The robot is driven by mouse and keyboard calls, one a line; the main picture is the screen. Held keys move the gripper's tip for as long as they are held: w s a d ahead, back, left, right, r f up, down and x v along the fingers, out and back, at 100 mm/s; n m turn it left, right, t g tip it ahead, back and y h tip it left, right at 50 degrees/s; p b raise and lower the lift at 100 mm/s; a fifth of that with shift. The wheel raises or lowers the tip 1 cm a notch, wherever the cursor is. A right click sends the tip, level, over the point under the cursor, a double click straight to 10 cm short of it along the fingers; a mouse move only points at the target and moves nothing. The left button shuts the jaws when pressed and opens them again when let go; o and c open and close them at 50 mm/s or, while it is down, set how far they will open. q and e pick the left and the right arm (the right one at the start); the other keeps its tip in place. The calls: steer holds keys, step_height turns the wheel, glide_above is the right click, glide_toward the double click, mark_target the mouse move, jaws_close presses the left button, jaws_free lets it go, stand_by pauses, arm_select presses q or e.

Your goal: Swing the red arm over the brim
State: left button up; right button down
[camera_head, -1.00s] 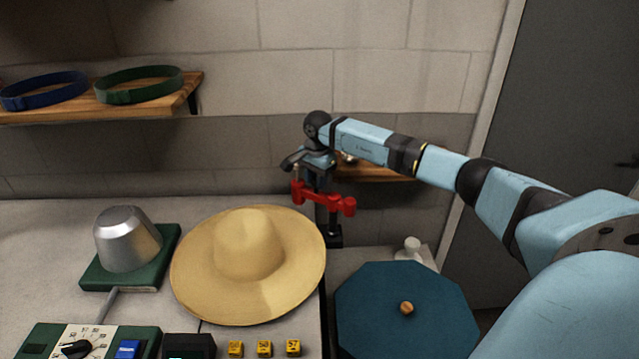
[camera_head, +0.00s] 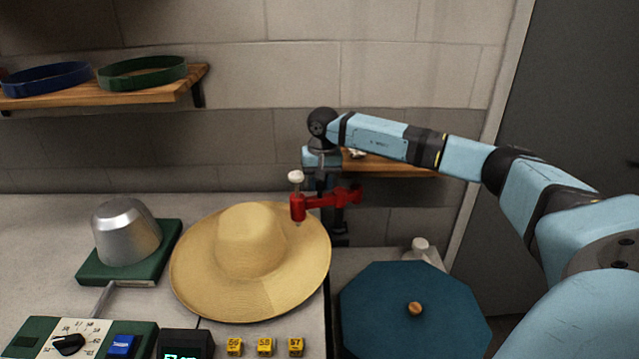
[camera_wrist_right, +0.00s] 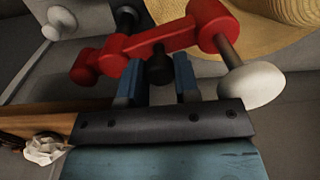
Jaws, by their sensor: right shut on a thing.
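The red arm (camera_head: 325,200) reaches left from its dark post behind the hat. Its free end, with a white knob on top and a short spindle below, is over the right rear brim of the straw hat (camera_head: 250,240). Whether the spindle touches the brim, I cannot tell. My right gripper (camera_head: 324,182) is at the middle of the red arm, partly hidden behind it. In the right wrist view, its blue fingers (camera_wrist_right: 158,80) stand on both sides of a black peg on the red arm (camera_wrist_right: 150,42), with the brim (camera_wrist_right: 270,30) beyond. My left gripper is out of view.
A metal hat block (camera_head: 126,233) on a green base and a control panel (camera_head: 85,340) are to the left. Several yellow number blocks (camera_head: 264,346) lie in front of the hat. A blue octagonal top (camera_head: 410,310) is at right; a shelf (camera_head: 385,165) is behind my gripper.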

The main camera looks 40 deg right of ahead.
steer(key=shift+s+n, duration=0.2)
steer(key=shift+n, duration=0.2)
steer(key=shift+a, duration=0.1)
steer(key=c, duration=0.8)
jaws_free()
steer(key=shift+c, duration=0.2)
steer(key=shift+r, duration=0.1)
step_height(320, 180, up, 14)
steer(key=b, duration=0.1)
steer(key=shift+s+d, duration=0.2)
steer(key=shift+d, duration=0.1)
steer(key=shift+f, duration=0.2)
